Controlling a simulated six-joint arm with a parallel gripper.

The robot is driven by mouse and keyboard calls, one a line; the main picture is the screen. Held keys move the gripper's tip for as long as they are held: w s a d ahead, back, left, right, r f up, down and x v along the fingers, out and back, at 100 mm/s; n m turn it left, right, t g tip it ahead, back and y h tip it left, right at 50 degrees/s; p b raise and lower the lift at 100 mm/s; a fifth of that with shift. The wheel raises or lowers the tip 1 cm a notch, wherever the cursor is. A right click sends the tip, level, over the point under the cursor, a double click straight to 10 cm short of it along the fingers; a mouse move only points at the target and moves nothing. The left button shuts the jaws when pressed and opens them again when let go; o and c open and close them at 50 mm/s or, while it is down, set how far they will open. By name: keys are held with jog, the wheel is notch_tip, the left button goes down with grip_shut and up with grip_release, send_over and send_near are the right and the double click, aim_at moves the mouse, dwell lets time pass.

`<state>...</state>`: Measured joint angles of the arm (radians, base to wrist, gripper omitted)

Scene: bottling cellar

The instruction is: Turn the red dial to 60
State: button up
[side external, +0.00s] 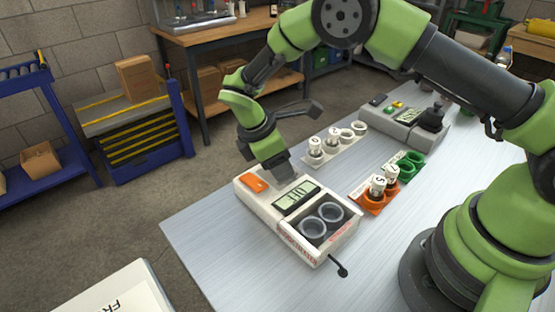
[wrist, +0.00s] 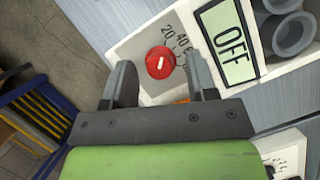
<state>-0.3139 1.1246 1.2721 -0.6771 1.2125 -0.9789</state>
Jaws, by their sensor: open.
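The red dial (wrist: 159,63) is on the white face of a machine, with a short white mark on it. The numbers 20 and 40 show beside it, with part of another number; I cannot tell which one the mark points to. My gripper (wrist: 160,72) is open, one finger on each side of the dial, with visible gaps. In the side view my gripper (side external: 277,172) is over the white machine (side external: 283,233) and hides the dial. The machine's display (side external: 297,198) reads OFF; it also shows in the wrist view (wrist: 227,42).
The machine has an orange switch (side external: 255,184), two grey cups (side external: 322,220) and a black lever (side external: 340,270). Behind it are a white rack (side external: 335,147) of vials, orange holders (side external: 372,204), green holders (side external: 411,165) and a grey device (side external: 405,125). The table's left front is clear.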

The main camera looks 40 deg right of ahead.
jog(key=c, duration=0.9)
jog(key=shift+m, duration=0.3)
jog(key=m+g, duration=0.1)
jog(key=m, duration=0.1)
jog(key=m+y, duration=0.1)
jog(key=m, duration=0.2)
jog(key=shift+w+d+g, duration=0.1)
jog(key=shift+w+g, duration=0.05)
jog(key=shift+g, duration=0.25)
jog(key=m+y, duration=0.1)
jog(key=m, duration=0.2)
jog(key=m+g+y, duration=0.1)
jog(key=m, duration=0.2)
jog(key=shift+d, duration=0.15)
jog(key=shift+m, duration=0.3)
jog(key=o, duration=0.9)
